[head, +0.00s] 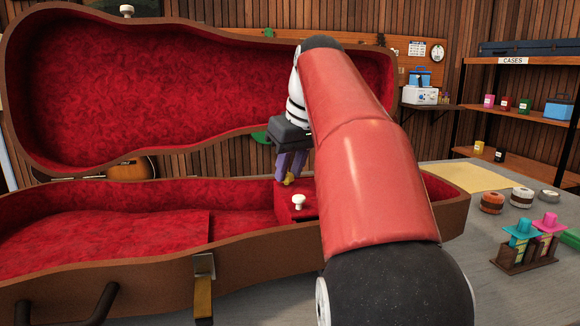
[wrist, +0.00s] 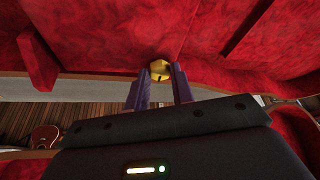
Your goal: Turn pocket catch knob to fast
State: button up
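The pocket catch knob is a small yellow knob (wrist: 161,72) with a dark mark, on the red plush inside the open case (head: 110,250). In the wrist view it sits between the tips of my gripper's two purple fingers (wrist: 161,80). The fingers stand apart, one on each side of it, with no clear gap; I cannot tell whether they press on it. In the head view my gripper (head: 289,170) points down at the red pocket (head: 283,211), with a bit of yellow at its tips. The dial's lettering is not readable.
A white knob (head: 298,201) stands on the pocket's top, close to my gripper. The case lid (head: 200,75) stands open behind. To the right on the grey table are a yellow sheet (head: 468,177), small round tins (head: 491,201) and a wooden rack (head: 526,250).

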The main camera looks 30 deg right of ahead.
grip_shut()
jog(key=shift+m, duration=0.3)
jog(key=m+h, duration=0.1)
jog(key=m, duration=0.2)
jog(key=shift+a+m+h, duration=0.25)
jog(key=shift+m+h, duration=0.05)
jog(key=shift+h, duration=0.1)
jog(key=m, duration=0.2)
jog(key=m+h, duration=0.1)
jog(key=m, duration=0.1)
jog(key=shift+w+a+m+g+h, duration=0.15)
jog(key=shift+m+g+h, duration=0.15)
jog(key=shift+g, duration=0.1)
jog(key=m, duration=0.2)
jog(key=m+g+h, duration=0.1)
jog(key=m, duration=0.2)
jog(key=shift+w+a+g, duration=0.15)
jog(key=shift+w+g, duration=0.05)
jog(key=shift+g, duration=0.1)
jog(key=shift+w+m+g+h, duration=0.1)
jog(key=shift+m+g+h, duration=0.2)
jog(key=shift+m, duration=0.7)
jog(key=shift+w+m+g+h, duration=0.1)
jog(key=shift+m+g, duration=0.3)
jog(key=shift+m, duration=0.6)
jog(key=shift+s, duration=0.1)
